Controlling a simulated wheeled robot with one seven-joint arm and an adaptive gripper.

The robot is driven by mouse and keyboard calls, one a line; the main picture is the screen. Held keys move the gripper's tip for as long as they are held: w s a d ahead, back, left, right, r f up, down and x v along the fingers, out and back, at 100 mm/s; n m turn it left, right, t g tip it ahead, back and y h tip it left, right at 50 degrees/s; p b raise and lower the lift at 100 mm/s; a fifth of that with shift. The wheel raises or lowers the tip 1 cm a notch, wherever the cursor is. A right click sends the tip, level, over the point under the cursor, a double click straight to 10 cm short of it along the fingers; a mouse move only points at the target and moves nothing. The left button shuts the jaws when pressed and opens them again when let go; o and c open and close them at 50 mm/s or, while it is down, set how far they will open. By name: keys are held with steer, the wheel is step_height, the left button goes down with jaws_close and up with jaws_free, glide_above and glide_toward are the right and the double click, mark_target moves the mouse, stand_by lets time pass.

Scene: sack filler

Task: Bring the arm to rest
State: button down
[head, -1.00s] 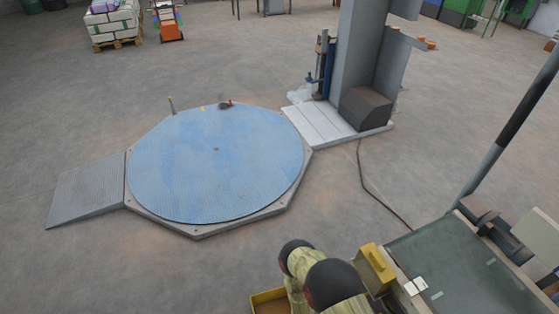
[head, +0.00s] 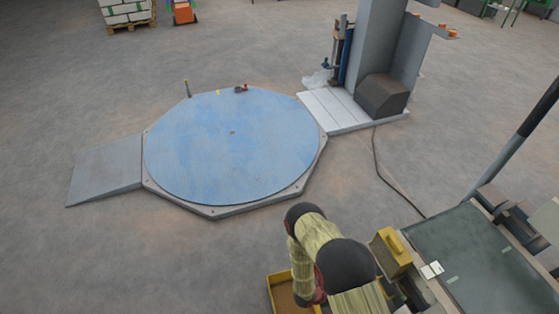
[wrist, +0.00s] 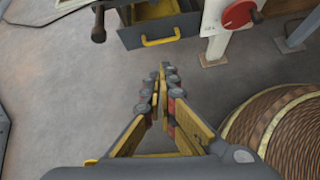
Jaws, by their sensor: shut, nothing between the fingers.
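My gripper (wrist: 158,105) shows in the wrist view, its yellow and grey fingers closed together with nothing between them. It hangs over bare concrete floor. In the head view my arm (head: 330,258), with a pale yellow cover and black joints, is folded at the bottom, right of centre. The gripper itself cannot be made out in the head view.
A blue turntable (head: 232,150) with a ramp (head: 105,170) and a grey column (head: 368,45) stand ahead. A green-topped conveyor (head: 475,255) is at right, near a yellow box (head: 394,252). The wrist view shows an open drawer (wrist: 155,35) and a woven round thing (wrist: 285,130).

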steer(key=w+r+m+g, duration=0.1)
steer(key=w+r+m, duration=0.3)
steer(key=r, duration=1)
steer(key=w+r+m+g+y, duration=0.1)
steer(key=w+r+m, duration=0.25)
steer(key=r, duration=0.95)
steer(key=w+r+m+g, duration=0.1)
steer(key=w+r+m, duration=0.35)
steer(key=r, duration=0.95)
steer(key=s+a+r+m+y, duration=0.1)
steer(key=s+r, duration=0.2)
steer(key=r, duration=0.4)
steer(key=s+a+r+m+t+y, duration=0.1)
steer(key=s+a+r+m+y, duration=0.15)
steer(key=r, duration=0.45)
steer(key=s+a+r+m+y, duration=0.1)
steer(key=s+r, duration=0.3)
steer(key=r, duration=0.2)
steer(key=s+a+r+m+t+y, duration=0.3)
steer(key=s+a+r, duration=0.4)
steer(key=s+r, duration=0.4)
steer(key=shift+s+a+r+t+y, duration=0.2)
steer(key=shift+s+r+t+y, duration=0.2)
steer(key=shift+s+t+y, duration=0.5)
steer(key=shift+w+h, duration=0.15)
steer(key=shift+h, duration=0.1)
